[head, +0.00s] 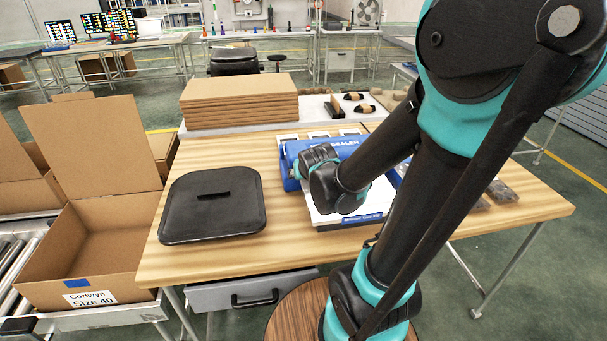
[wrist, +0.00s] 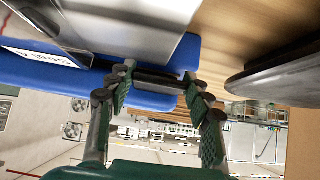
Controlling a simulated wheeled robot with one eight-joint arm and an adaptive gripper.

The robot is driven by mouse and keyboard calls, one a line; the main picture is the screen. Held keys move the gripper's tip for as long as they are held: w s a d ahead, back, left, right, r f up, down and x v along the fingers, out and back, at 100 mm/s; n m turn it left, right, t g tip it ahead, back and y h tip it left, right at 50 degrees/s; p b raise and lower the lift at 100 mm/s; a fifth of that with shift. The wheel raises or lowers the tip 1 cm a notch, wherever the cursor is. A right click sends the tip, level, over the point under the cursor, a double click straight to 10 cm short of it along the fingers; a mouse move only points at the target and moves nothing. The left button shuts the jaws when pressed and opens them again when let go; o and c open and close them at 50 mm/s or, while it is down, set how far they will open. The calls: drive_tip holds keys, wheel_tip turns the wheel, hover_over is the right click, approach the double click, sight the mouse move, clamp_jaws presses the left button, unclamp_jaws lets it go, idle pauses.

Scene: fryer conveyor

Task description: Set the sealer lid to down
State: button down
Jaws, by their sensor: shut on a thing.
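The sealer is a blue and white machine on the wooden table. Its blue lid (head: 345,143), marked SEALER, shows behind my wrist in the head view. Its pale base (head: 345,215) with a blue front edge lies below. My arm hides much of the machine, so I cannot tell the lid's exact angle. In the wrist view the blue lid (wrist: 85,82) runs along the upper left. My gripper (wrist: 158,80) has its two fingers at a dark handle bar (wrist: 155,78) on the lid's edge and is shut on it. In the head view my wrist hides the fingers.
Stacked cardboard (head: 240,102) stands behind. An open carton (head: 105,245) stands on the left. Bare table lies between.

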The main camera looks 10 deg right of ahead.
drive_tip(key=c, duration=0.6)
unclamp_jaws()
drive_tip(key=shift+f, duration=0.1)
drive_tip(key=shift+c, duration=0.2)
drive_tip(key=shift+s, duration=0.1)
drive_tip(key=v, duration=1.2)
